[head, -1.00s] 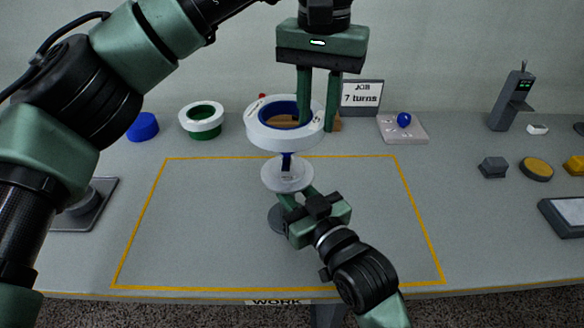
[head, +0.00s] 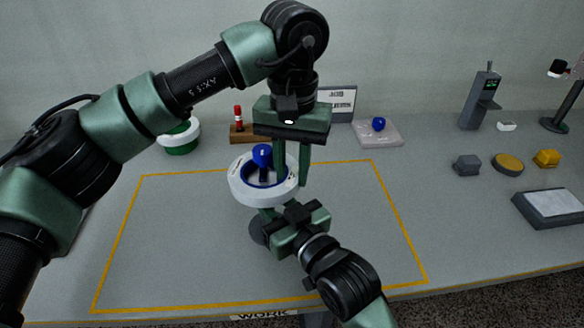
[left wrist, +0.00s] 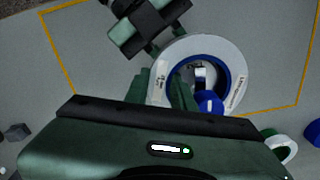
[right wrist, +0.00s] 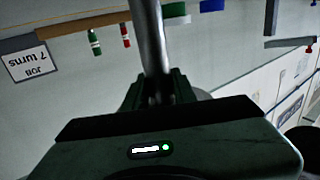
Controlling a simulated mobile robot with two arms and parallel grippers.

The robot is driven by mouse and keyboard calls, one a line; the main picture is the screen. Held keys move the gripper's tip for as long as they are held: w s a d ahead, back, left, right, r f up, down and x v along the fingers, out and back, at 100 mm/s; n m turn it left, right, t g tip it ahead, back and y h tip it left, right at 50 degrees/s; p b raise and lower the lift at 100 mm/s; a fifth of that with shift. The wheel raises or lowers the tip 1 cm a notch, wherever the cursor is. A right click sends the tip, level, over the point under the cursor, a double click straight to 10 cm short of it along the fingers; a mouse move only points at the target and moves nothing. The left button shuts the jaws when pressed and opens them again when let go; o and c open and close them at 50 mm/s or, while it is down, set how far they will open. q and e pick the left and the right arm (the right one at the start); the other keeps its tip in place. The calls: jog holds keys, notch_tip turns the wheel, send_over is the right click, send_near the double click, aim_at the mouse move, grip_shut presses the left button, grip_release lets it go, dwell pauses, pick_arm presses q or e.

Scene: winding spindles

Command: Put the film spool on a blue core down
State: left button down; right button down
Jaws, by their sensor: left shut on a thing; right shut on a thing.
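The film spool (head: 240,190), a white ring with a blue core, surrounds an upright spindle with a blue knob (head: 262,155) that shows above the ring. The left wrist view shows the spool (left wrist: 163,65) and the knob (left wrist: 210,101) over its hole. My left gripper (head: 291,185) is shut on the spool's right side. My right gripper (head: 268,213) is below the spool, shut on the spindle's metal post (right wrist: 152,40). The spool covers the spindle's pale disc, so I cannot tell whether they touch. A dark round base (head: 257,231) shows below.
A yellow outline (head: 400,225) marks a mostly bare work area. Behind stand a white-and-green spool (head: 181,137), a wooden block (head: 242,133) with a red peg, a sign (head: 342,103) and a pad (head: 378,138) with a blue knob. Small blocks and a grey scale (head: 548,208) are right.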

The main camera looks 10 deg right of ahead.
pick_arm(q)
jog(key=c, duration=1.5)
grip_release()
jog(key=shift+f, duration=0.1)
jog(key=shift+o, duration=0.2)
notch_tip(320, 180, up, 12)
pick_arm(e)
jog(key=c, duration=1.1)
grip_release()
jog(key=shift+o, duration=0.2)
jog(key=shift+s, duration=0.1)
